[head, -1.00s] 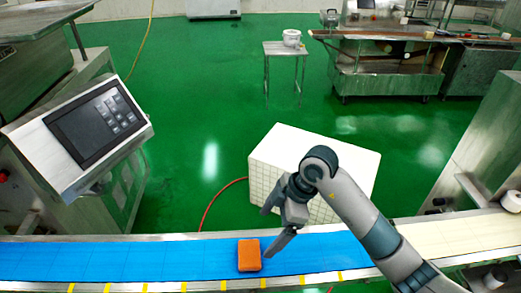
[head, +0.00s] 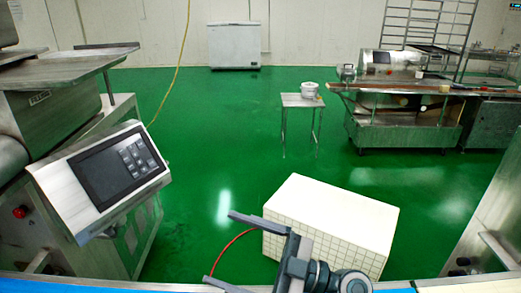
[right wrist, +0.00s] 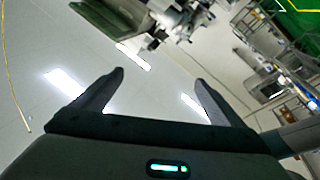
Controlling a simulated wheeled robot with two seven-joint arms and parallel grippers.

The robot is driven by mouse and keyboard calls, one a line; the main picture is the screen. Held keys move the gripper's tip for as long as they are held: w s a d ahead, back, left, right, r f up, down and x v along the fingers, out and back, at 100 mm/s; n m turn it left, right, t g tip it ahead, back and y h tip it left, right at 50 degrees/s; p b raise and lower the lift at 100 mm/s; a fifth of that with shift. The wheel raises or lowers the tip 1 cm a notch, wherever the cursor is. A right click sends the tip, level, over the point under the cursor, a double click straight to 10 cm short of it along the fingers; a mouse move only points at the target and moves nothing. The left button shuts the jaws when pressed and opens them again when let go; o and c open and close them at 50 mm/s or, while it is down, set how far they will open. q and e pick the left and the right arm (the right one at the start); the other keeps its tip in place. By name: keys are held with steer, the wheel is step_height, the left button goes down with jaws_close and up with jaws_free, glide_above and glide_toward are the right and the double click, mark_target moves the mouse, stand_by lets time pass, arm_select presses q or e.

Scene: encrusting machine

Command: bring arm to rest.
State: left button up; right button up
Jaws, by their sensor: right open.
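My right gripper (head: 222,248) shows at the bottom of the head view, its two fingers spread and pointing left, in front of the white tiled block. In the right wrist view the gripper (right wrist: 160,90) has both fingers wide apart with nothing between them. Beyond the fingers that view shows a tilted room with ceiling lights. My left arm and gripper are not in view.
A blue conveyor belt (head: 100,290) runs along the bottom edge. The white tiled block (head: 330,222) stands on the green floor. A machine with a control screen (head: 118,170) stands at left. A small table (head: 302,101) and steel benches stand farther back.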

steer(key=w+d+r+m+t+h, duration=0.1)
steer(key=w+d+m+t+h, duration=0.2)
steer(key=d+m+t+h, duration=0.35)
steer(key=w+d+r+m+t+h, duration=0.2)
steer(key=w+d+m+t+h, duration=0.1)
steer(key=d+m+t, duration=0.65)
steer(key=s+d+f+m+g+h, duration=0.1)
steer(key=d+f+m+g+h, duration=0.15)
steer(key=d+f+h, duration=0.5)
steer(key=s+d+f+m+g+h, duration=0.1)
steer(key=d+f+m+h, duration=0.35)
steer(key=f, duration=0.55)
steer(key=s+d+f+n+g, duration=0.1)
steer(key=s+d+f+g, duration=0.1)
steer(key=s+f+g, duration=0.65)
steer(key=s+a+f+n+g+y, duration=0.1)
steer(key=s+f+n+g, duration=0.1)
steer(key=s+f, duration=0.5)
steer(key=s+a+f+n+g, duration=0.1)
steer(key=s+f+g, duration=0.25)
steer(key=s, duration=0.65)
step_height(320, 180, down, 30)
steer(key=s+f+b, duration=0.1)
steer(key=s+d+f+g+b, duration=0.1)
steer(key=s+d+f+g, duration=0.1)
steer(key=s+f, duration=1.6)
steer(key=shift+s+d+n, duration=0.15)
steer(key=shift+d+n, duration=0.15)
steer(key=shift+d, duration=0.15)
steer(key=shift+f, duration=0.1)
